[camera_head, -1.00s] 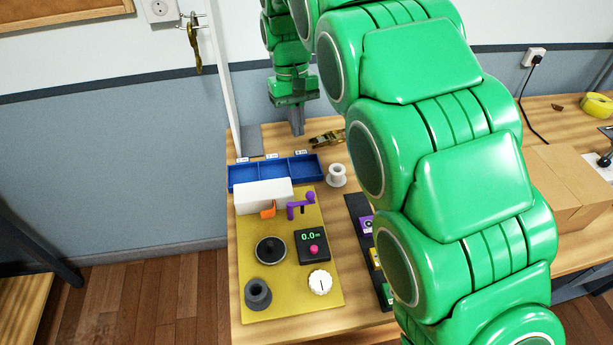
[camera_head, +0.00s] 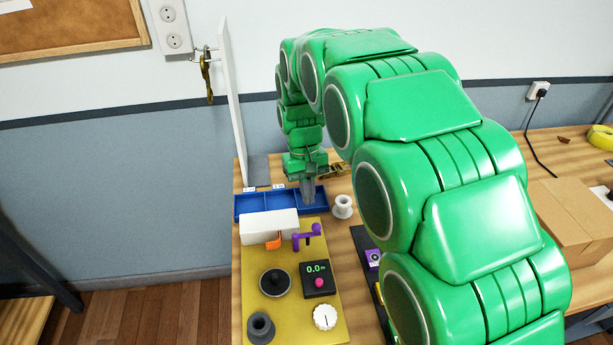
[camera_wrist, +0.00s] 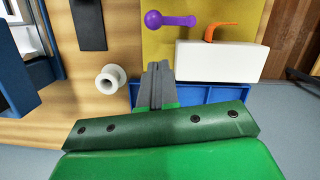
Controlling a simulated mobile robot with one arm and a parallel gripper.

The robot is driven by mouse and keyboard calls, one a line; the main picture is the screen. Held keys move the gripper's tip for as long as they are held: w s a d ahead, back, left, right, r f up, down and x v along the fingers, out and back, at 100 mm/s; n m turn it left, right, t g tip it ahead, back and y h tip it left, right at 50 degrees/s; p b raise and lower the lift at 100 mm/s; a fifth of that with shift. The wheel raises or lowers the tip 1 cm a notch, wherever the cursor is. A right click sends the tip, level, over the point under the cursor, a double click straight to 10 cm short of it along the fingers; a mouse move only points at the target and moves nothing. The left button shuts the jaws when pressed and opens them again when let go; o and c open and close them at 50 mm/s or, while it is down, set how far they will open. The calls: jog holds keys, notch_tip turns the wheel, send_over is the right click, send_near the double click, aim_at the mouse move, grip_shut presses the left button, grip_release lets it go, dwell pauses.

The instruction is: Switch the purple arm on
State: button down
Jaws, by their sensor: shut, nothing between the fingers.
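The purple arm (camera_head: 307,237) is a small crank-like lever with a round knob, mounted on the yellow board (camera_head: 250,300) beside a white block (camera_head: 269,226). In the wrist view the purple arm (camera_wrist: 170,20) lies at the top, beyond my fingertips. My gripper (camera_head: 308,199) is shut and empty. It points down over the right part of the blue tray (camera_head: 262,207), behind the purple arm and apart from it. In the wrist view my gripper's fingers (camera_wrist: 156,72) lie together, between the white spool and the white block.
A white spool (camera_head: 342,206) stands just right of my gripper. An orange hook (camera_head: 273,242) is beside the purple arm. The board also carries a black knob (camera_head: 275,282), a 0.0 display (camera_head: 318,277), a white dial (camera_head: 325,316) and a grey cup (camera_head: 261,327). A cardboard box (camera_head: 570,220) stands right.

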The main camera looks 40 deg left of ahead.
aim_at(318, 228)
jog(key=shift+s+d+f, duration=0.45)
jog(key=shift+d+f, duration=0.15)
jog(key=shift+d, duration=0.1)
jog(key=shift+s+d+f, duration=0.45)
jog(key=shift+d+f, duration=0.1)
jog(key=shift+d, duration=0.1)
jog(key=shift+s+d+m, duration=0.1)
jog(key=shift+d+m, duration=0.25)
jog(key=shift+m, duration=0.25)
jog(key=shift+s+d+m, duration=0.2)
jog(key=shift+d+m, duration=0.2)
jog(key=shift+m, duration=0.7)
jog(key=m, duration=0.1)
jog(key=s+d+m+y, duration=0.1)
jog(key=m, duration=0.1)
jog(key=shift+s+d+m+g, duration=0.1)
jog(key=shift+d+m+g, duration=0.05)
jog(key=shift+m+g, duration=0.2)
jog(key=s+m, duration=0.1)
jog(key=m, duration=0.2)
jog(key=s+m+y, duration=0.1)
jog(key=s+m, duration=0.1)
jog(key=m, duration=0.2)
jog(key=s+m+y, duration=0.1)
jog(key=m, duration=0.3)
jog(key=shift+s+d, duration=0.3)
jog(key=shift+s, duration=0.05)
jog(key=shift+a+f, duration=0.1)
jog(key=shift+a, duration=0.05)
